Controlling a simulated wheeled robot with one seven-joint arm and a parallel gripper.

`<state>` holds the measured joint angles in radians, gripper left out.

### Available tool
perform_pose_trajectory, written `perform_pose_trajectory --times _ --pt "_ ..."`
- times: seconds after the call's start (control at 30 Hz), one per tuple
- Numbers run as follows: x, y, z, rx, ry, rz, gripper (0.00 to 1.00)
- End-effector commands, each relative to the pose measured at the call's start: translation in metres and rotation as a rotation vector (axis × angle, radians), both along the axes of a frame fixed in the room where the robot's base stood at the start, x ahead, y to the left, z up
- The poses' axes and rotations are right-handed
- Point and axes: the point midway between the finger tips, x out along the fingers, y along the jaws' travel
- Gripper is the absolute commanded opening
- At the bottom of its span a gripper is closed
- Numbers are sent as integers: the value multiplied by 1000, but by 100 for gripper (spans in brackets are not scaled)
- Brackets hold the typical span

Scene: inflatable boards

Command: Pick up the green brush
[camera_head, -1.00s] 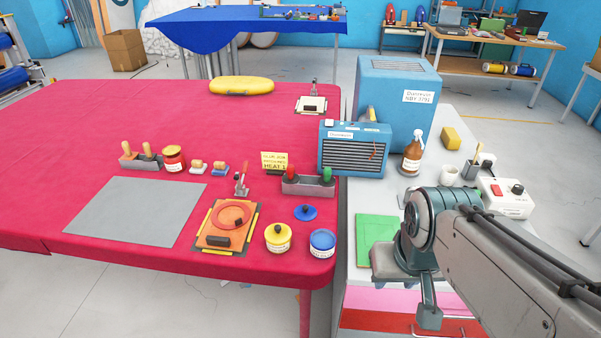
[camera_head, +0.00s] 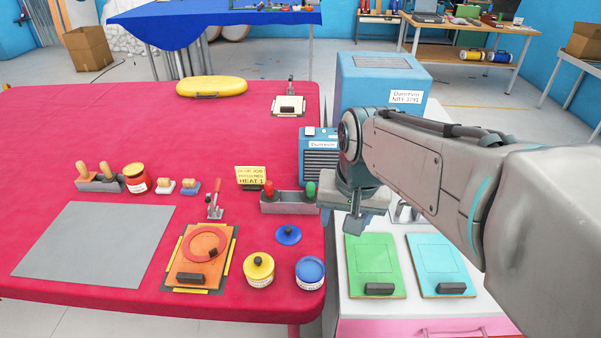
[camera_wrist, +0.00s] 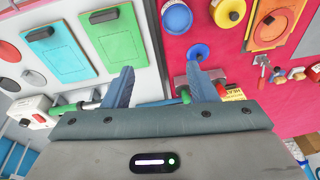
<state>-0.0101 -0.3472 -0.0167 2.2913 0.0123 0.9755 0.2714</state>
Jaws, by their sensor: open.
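The green brush (camera_head: 310,190) stands handle up at the right end of a grey holder (camera_head: 285,207) on the red table. A red-handled brush (camera_head: 269,187) stands at the holder's left end. My gripper (camera_head: 354,222) is above the white side table's edge, right of the green brush and apart from it. In the wrist view its two fingers (camera_wrist: 162,84) are spread with nothing between them. The green handle (camera_wrist: 185,96) shows there beside the right finger, which partly hides the holder.
The blue heater (camera_head: 319,150) and large blue box (camera_head: 375,78) stand behind my gripper. Green (camera_head: 374,262) and cyan (camera_head: 438,262) boards lie on the white table. A blue lid (camera_head: 288,235), yellow tub (camera_head: 259,270) and blue tub (camera_head: 310,272) are in front of the holder.

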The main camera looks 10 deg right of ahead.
Motion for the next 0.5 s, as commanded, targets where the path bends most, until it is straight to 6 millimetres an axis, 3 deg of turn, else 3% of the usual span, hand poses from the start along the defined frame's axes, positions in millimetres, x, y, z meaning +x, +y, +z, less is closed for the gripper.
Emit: perform_pose_trajectory --times 0.03,0.27,0.5 --pt "23 0 3 20 19 -80 52" --pt "116 -4 12 96 86 -482 52" --pt "209 -5 -6 141 146 -900 52"
